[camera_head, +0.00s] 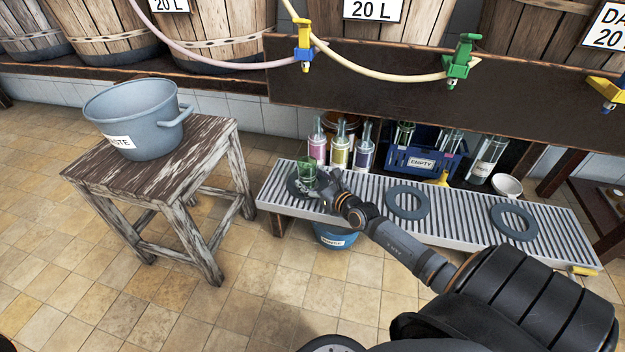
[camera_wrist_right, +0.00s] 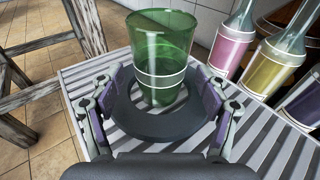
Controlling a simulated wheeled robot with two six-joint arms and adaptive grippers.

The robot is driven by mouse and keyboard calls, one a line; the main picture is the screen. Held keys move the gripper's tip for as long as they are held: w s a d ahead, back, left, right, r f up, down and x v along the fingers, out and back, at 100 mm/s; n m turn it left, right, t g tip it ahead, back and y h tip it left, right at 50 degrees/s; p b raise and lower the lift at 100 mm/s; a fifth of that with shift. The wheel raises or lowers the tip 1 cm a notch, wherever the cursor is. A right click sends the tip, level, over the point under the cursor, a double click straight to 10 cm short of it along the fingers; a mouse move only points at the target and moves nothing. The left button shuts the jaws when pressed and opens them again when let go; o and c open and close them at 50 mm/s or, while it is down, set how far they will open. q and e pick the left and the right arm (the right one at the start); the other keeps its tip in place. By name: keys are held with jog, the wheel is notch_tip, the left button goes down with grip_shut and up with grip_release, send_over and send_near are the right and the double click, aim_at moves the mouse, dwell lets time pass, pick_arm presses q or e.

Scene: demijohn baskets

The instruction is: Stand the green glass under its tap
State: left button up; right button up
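The green glass (camera_head: 307,173) stands upright on the left end of the slatted rack, at the left dark ring. In the right wrist view the glass (camera_wrist_right: 160,62) rises from inside that ring (camera_wrist_right: 160,124). My right gripper (camera_head: 322,184) is low at the rack, on the near right side of the glass. Its fingers (camera_wrist_right: 160,98) are spread with a gap on both sides of the glass. A green tap (camera_head: 460,62) hangs on the dark board above the rack's middle. A yellow-and-blue tap (camera_head: 304,46) hangs further left. My left gripper is out of view.
The slatted rack (camera_head: 455,214) carries a middle ring (camera_head: 408,200) and a right ring (camera_head: 514,222), both empty. Several bottles (camera_head: 340,146) and a blue crate (camera_head: 418,166) stand behind. A stool (camera_head: 190,160) with a grey pot (camera_head: 140,115) stands left.

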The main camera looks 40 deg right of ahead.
aim_at(313, 167)
notch_tip(313, 167, up, 9)
jog(key=p, duration=0.8)
jog(key=shift+f, duration=0.15)
jog(key=s+a+r+y+p, duration=0.1)
jog(key=a+r+p, duration=0.3)
jog(key=r, duration=0.3)
jog(key=s+a+r+n+y+p, duration=0.1)
jog(key=a+r+p, duration=0.3)
jog(key=r+p, duration=0.3)
jog(key=s+a+r+p, duration=0.1)
jog(key=a+r+p, duration=0.3)
jog(key=r, duration=0.3)
jog(key=shift+s+r+n+g+y+p, duration=0.3)
jog(key=shift+r+n+y+p, duration=0.1)
jog(key=shift+p, duration=0.5)
jog(key=shift+a, duration=0.15)
